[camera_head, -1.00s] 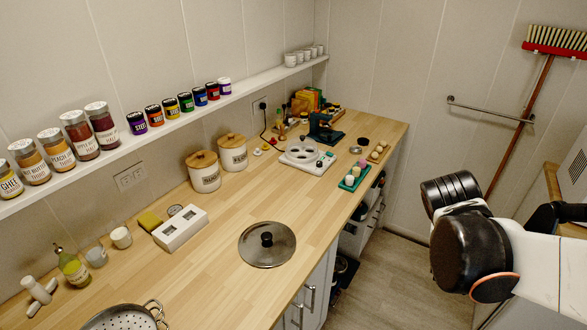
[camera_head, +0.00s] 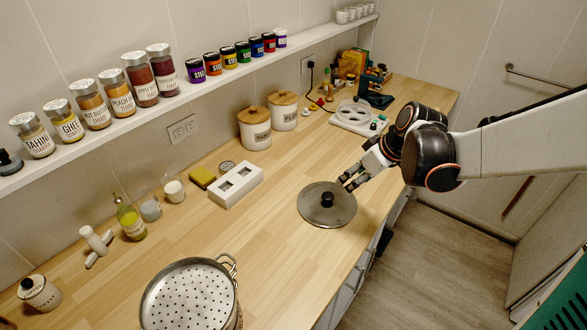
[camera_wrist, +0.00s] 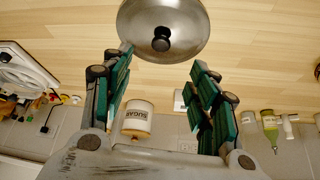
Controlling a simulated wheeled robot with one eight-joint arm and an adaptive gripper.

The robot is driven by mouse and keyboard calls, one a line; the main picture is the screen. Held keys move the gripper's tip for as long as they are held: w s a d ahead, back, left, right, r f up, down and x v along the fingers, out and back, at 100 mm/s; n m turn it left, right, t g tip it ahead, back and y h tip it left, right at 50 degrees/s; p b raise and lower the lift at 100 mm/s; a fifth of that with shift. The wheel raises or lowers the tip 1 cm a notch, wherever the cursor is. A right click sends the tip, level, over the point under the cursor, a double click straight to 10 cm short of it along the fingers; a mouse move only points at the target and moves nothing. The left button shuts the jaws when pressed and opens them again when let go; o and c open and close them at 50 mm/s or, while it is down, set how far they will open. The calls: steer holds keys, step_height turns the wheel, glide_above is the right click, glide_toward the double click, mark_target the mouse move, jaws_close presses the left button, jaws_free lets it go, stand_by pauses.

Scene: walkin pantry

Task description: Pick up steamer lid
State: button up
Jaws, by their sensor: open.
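The steamer lid (camera_head: 327,204) is a round, shiny metal disc with a black knob (camera_head: 327,199) at its centre. It lies flat on the wooden counter near the front edge. In the wrist view the lid (camera_wrist: 185,22) is at the top, with its knob (camera_wrist: 161,40) pointing toward the camera. My gripper (camera_head: 350,183) is at the lid's far right side in the head view. In the wrist view my gripper (camera_wrist: 160,65) has its green-padded fingers spread apart with nothing between them, and the knob lies beyond the tips. Whether a finger touches the lid cannot be told.
A perforated steamer pot (camera_head: 190,295) stands at the front left of the counter (camera_head: 270,240). A white two-slot block (camera_head: 237,184) and wooden-lidded canisters (camera_head: 255,128) stand toward the wall. A shelf (camera_head: 215,82) of jars runs above. Counter around the lid is mostly clear.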

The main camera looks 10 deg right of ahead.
steer(key=w+a, duration=0.1)
steer(key=a, duration=0.1)
steer(key=b, duration=0.3)
glide_toward(328, 196)
steer(key=shift+w+a+f+n, duration=0.15)
steer(key=shift+w+a+f, duration=0.15)
steer(key=shift+f, duration=0.25)
steer(key=shift+w+a+f+n, duration=0.15)
steer(key=shift+w+f, duration=0.25)
steer(key=shift+f, duration=0.15)
steer(key=shift+b+x, duration=1.05)
steer(key=shift+x, duration=1.95)
steer(key=shift+s+d, duration=0.2)
steer(key=c, duration=1.3)
